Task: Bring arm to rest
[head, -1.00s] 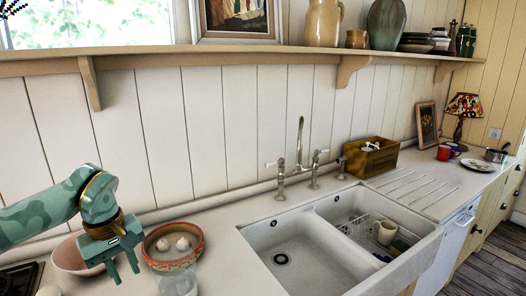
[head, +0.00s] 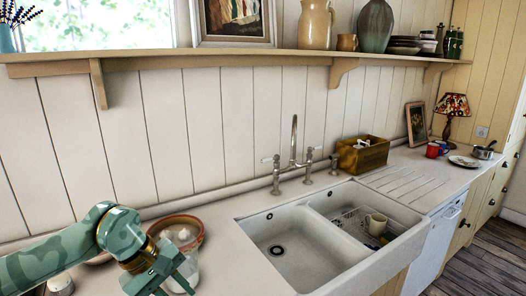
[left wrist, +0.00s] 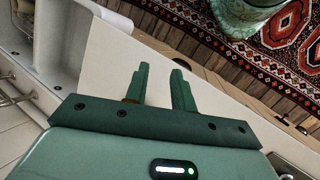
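My left arm comes in from the lower left in the head view. My right gripper is in neither view.
A terracotta bowl (head: 190,222) with garlic sits behind the gripper. The double sink (head: 290,262) lies to the right, with a tall tap (head: 294,150). A wooden crate (head: 362,156) stands behind the sink. A shelf (head: 210,58) runs above.

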